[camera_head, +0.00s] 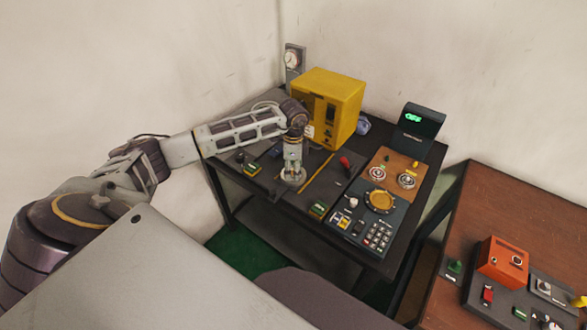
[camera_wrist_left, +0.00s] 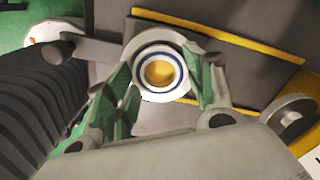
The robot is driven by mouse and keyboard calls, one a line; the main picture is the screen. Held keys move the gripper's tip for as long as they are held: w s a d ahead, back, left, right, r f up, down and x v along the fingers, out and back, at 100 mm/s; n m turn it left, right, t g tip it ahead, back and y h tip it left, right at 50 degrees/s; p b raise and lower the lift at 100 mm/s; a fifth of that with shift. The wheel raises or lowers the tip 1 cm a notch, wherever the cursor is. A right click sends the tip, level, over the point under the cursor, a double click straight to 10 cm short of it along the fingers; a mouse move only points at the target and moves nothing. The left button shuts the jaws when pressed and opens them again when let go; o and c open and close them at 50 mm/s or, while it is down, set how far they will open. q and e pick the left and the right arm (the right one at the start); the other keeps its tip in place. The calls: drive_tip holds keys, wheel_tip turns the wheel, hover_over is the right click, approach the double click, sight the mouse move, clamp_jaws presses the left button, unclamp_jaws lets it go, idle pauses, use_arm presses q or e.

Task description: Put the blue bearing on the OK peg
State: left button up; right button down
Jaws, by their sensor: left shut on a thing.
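In the left wrist view, the bearing (camera_wrist_left: 146,85) is a pale ring with a blue band. My left gripper (camera_wrist_left: 160,95) is shut on it, with green-padded fingers on both sides. A gold-coloured round area shows in its hole; I cannot tell whether this is a peg inside the ring or something behind it. In the head view, my left gripper (camera_head: 292,178) points down, low over the dark table, beside a yellow stripe; the bearing is too small to make out clearly there. I cannot pick out an OK label. My right gripper is not in view.
A yellow box (camera_head: 330,108) stands behind the gripper on the dark table. A red lever (camera_head: 344,161) and a control panel (camera_head: 380,201) with dials and keypad lie to the right. A brown table (camera_head: 530,217) with an orange box (camera_head: 502,262) stands farther right.

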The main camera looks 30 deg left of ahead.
use_arm(q)
drive_tip(key=shift+r, duration=0.35)
drive_tip(key=shift+r, duration=0.1)
drive_tip(key=shift+r+p, duration=0.3)
drive_tip(key=shift+p, duration=0.2)
drive_tip(key=shift+r, duration=0.4)
drive_tip(key=shift+r+p, duration=0.3)
drive_tip(key=shift+p, duration=0.15)
drive_tip(key=shift+r, duration=0.3)
drive_tip(key=shift+r+p, duration=0.45)
drive_tip(key=shift+p, duration=0.05)
drive_tip(key=shift+r, duration=0.25)
